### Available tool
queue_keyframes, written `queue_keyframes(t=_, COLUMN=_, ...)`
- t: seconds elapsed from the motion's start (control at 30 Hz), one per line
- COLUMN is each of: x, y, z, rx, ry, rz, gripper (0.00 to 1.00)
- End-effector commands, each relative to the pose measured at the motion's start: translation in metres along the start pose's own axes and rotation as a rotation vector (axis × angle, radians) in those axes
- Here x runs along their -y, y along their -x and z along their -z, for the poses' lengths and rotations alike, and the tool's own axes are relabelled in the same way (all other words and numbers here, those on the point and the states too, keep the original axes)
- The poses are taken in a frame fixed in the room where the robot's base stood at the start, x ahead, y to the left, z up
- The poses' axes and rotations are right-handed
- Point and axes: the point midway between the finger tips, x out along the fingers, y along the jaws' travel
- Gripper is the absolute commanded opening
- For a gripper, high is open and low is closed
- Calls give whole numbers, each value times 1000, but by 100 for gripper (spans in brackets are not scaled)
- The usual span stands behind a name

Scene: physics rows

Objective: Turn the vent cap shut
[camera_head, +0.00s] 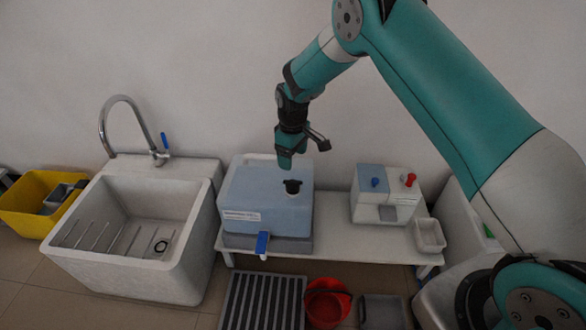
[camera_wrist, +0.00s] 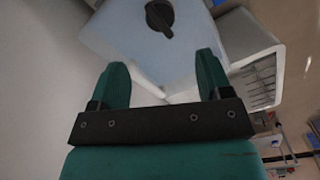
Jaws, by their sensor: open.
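The black vent cap (camera_head: 292,187) sits on top of a pale blue container (camera_head: 240,196) on the white bench. In the wrist view the cap (camera_wrist: 159,16) is round with a raised bar across it, near the top edge of the picture. My gripper (camera_head: 287,162) is above the container, just above and slightly left of the cap in the head view. In the wrist view my gripper (camera_wrist: 160,68) is open with nothing between its two teal fingers, and the cap lies beyond the fingertips, apart from them.
A blue-handled tap (camera_head: 263,244) is on the container's front. A white sink (camera_head: 130,235) with a faucet stands left. A box with blue and red knobs (camera_head: 388,206) and a small white tray (camera_head: 430,235) are at right. A red bucket (camera_head: 327,302) stands below.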

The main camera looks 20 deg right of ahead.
Motion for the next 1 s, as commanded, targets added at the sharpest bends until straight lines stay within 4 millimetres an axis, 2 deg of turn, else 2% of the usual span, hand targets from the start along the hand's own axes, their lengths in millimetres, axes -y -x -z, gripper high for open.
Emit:
queue_keyframes(t=0.03, x=0, y=16, z=0, rx=-2, ry=0, rz=-1, gripper=72)
queue_keyframes(t=0.1, x=0, y=29, z=0, rx=-2, ry=0, rz=-1, gripper=72)
queue_keyframes(t=0.3, x=0, y=54, z=0, rx=0, ry=0, rz=0, gripper=72)
queue_keyframes(t=0.87, x=0, y=60, z=0, rx=0, ry=0, rz=0, gripper=72)
queue_keyframes(t=0.97, x=6, y=73, z=-2, rx=-11, ry=-3, rz=5, gripper=72)
queue_keyframes(t=1.0, x=11, y=83, z=-4, rx=-19, ry=-5, rz=9, gripper=72)
